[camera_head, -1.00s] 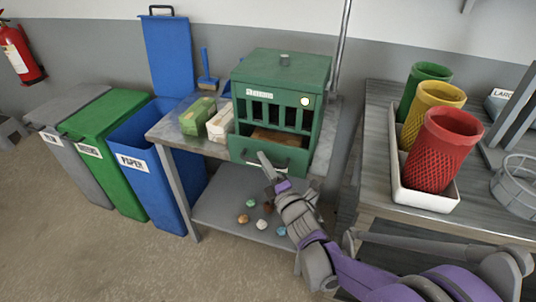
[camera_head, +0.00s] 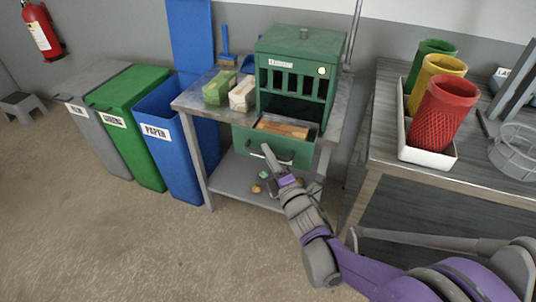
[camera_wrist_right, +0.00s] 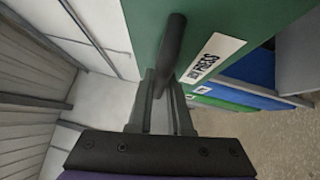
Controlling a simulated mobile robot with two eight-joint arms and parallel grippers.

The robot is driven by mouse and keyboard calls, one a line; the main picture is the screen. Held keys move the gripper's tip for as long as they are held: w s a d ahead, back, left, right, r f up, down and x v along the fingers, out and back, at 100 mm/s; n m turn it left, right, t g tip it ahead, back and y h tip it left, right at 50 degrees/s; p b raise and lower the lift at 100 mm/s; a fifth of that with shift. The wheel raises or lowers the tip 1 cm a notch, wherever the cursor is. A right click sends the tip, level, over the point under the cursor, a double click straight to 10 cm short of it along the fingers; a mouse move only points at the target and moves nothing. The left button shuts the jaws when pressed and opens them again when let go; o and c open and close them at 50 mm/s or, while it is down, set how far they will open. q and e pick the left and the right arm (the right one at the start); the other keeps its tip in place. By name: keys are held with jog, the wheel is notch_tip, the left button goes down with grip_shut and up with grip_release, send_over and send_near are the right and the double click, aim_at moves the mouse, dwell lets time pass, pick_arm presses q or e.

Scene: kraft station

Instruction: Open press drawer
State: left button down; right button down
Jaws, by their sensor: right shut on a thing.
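The green press (camera_head: 297,75) stands on a metal table. Its drawer (camera_head: 250,143) is pulled out at the front, with a wooden block or board (camera_head: 283,129) showing inside. My right gripper (camera_head: 268,152) is at the drawer's front. In the right wrist view the gripper (camera_wrist_right: 160,92) is shut on the dark bar handle (camera_wrist_right: 172,45) of the green drawer front (camera_wrist_right: 215,25), beside a white label (camera_wrist_right: 212,58). My left gripper is not in view.
Blue (camera_head: 172,150), green (camera_head: 128,140) and grey (camera_head: 90,110) bins stand to the left. A table with red (camera_head: 440,115), yellow and green mesh cups in a white tray (camera_head: 425,154) is at the right. Open floor lies in front.

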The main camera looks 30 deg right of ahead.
dwell(0.4)
jog(key=c, duration=0.8)
grip_release()
jog(key=shift+c, duration=0.2)
jog(key=shift+s, duration=0.1)
jog(key=s+f, duration=0.1)
jog(key=s, duration=0.9)
jog(key=shift+s+a+f, duration=0.2)
jog(key=shift+s+a, duration=0.1)
jog(key=shift+a, duration=0.1)
